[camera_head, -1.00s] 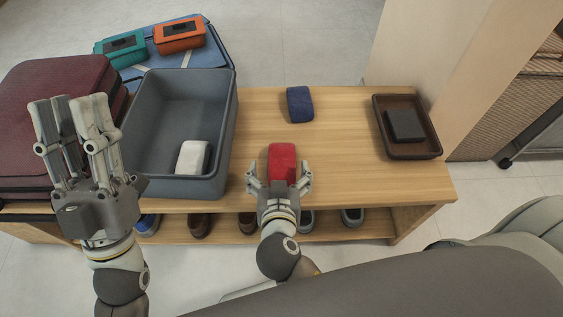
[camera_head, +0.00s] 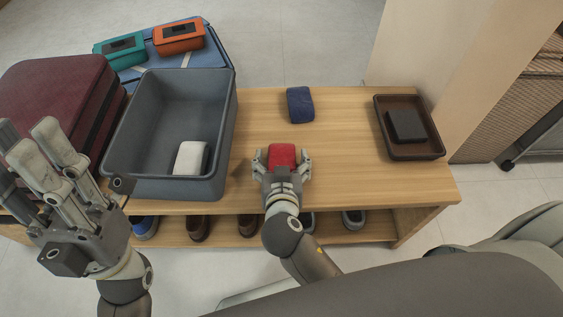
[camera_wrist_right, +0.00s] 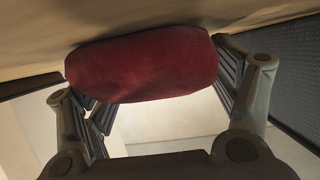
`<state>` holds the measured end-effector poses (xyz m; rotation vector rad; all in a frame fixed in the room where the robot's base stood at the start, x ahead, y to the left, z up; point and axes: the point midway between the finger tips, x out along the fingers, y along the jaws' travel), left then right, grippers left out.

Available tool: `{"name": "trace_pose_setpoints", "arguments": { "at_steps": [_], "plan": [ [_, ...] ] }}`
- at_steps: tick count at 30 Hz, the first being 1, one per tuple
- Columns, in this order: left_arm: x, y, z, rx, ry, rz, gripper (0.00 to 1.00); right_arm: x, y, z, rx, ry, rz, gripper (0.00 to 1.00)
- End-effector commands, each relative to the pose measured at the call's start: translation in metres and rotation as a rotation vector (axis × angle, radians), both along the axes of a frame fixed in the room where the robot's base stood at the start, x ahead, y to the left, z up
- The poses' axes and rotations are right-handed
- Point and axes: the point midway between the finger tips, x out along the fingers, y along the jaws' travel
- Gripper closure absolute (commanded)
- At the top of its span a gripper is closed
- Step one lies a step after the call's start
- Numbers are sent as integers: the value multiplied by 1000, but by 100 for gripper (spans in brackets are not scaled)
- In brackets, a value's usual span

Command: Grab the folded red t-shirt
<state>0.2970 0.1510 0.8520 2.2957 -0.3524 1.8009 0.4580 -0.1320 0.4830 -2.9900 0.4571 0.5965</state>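The folded red t-shirt (camera_head: 283,155) lies on the wooden bench near its front edge. In the right wrist view the red t-shirt (camera_wrist_right: 145,72) is a rolled-looking bundle across the upper middle. My right gripper (camera_head: 282,163) is open, with one finger on each side of the t-shirt's near part. In the wrist view its right finger is close against the t-shirt's right end; contact is unclear. My left gripper (camera_head: 30,150) is open and empty, in front of the dark red suitcase at the left.
A grey bin (camera_head: 113,150) holding a white folded item (camera_head: 190,157) stands left of the t-shirt. A folded blue item (camera_head: 299,105) lies behind it. A brown tray (camera_head: 440,150) with a dark item is at the right. Bare bench (camera_head: 345,150) lies between. Shoes sit on the lower shelf.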

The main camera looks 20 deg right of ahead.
Motion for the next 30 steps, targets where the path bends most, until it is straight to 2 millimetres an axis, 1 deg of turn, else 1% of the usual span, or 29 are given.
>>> {"name": "trace_pose_setpoints", "arguments": {
  "at_steps": [1, 6, 7, 8, 17, 21, 26, 30],
  "plan": [
    [0, 0, 0, 0, 0, 0, 69, 0, 0, 0, 0, 0, 0, 30],
    [0, 0, 0, 0, 1, 0, 69, 0, 0, 0, 0, 0, 0, 52],
    [0, 0, 0, 0, 1, 0, 69, 0, 0, 0, 0, 0, 0, 56],
    [0, 0, 0, 0, 1, 0, 69, 0, 0, 0, 0, 0, 0, 58],
    [0, 0, 0, 1, 3, 0, 69, 0, 0, 1, 1, -1, 0, 58],
    [4, -1, 1, 6, 18, 0, 69, 0, 0, 2, 1, -1, 0, 58],
    [19, -4, -1, 31, 96, 7, 69, 0, 0, 6, 1, -1, 0, 58],
    [37, -8, -6, 61, 191, 12, 69, 0, 0, 11, 1, -1, 0, 58]
  ]
}}
